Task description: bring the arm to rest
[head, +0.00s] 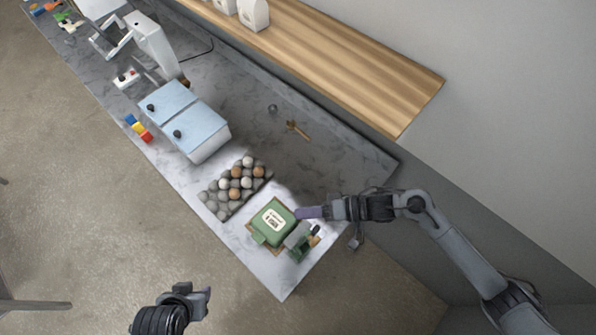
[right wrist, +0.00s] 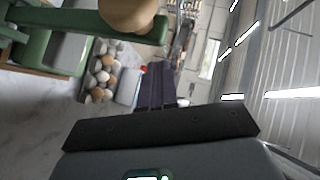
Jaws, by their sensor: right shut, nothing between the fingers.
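My right gripper (head: 299,213) reaches in from the right over the counter. In the right wrist view the closed fingers (right wrist: 157,84) point away from the camera. My left gripper (head: 197,294) is at the bottom of the head view, over the floor and clear of the counter. Its finger opening is too small to judge.
An egg tray (head: 212,196) with several eggs lies left of the green carton. A small green and grey item (head: 299,241) stands at its right. A light blue-topped box (head: 202,127) and a wooden shelf (head: 340,68) are farther back. The counter's front left edge borders open floor.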

